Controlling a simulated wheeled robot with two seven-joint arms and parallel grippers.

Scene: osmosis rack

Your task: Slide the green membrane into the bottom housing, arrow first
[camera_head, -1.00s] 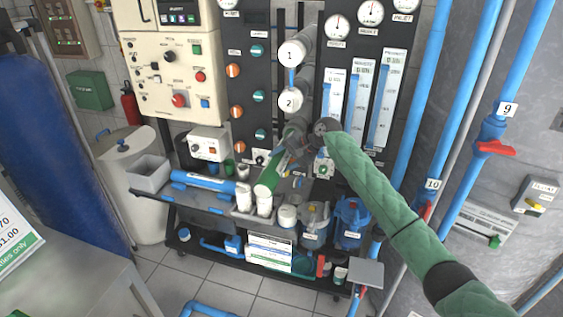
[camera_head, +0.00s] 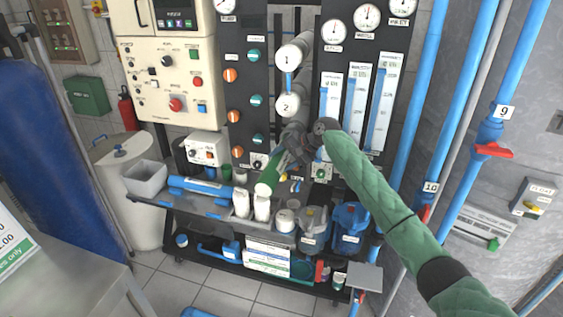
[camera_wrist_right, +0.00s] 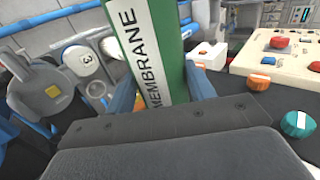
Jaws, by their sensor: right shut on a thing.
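The green membrane (camera_head: 270,178) is held by my right gripper (camera_head: 284,150) in front of the rack. It is tilted, with a pale round end low and toward the left. In the wrist view the membrane (camera_wrist_right: 172,50) stands between the blue fingers, its white strip reading MEMBRANE. I cannot make out its arrow. White housings marked 1 (camera_head: 290,58) and 2 (camera_head: 289,104) sit one above the other. A white end marked 3 (camera_wrist_right: 86,63) shows in the wrist view, left of the membrane and apart from it; in the head view my gripper hides that area. My left gripper is out of view.
Below the membrane is a dark cart (camera_head: 190,211) with white bottles (camera_head: 262,207), a blue tube (camera_head: 200,186) and blue-lidded jugs (camera_head: 349,227). A flow-meter panel (camera_head: 357,100) stands right of the housings, a control box (camera_head: 168,75) left. Blue pipes (camera_head: 425,90) run at right.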

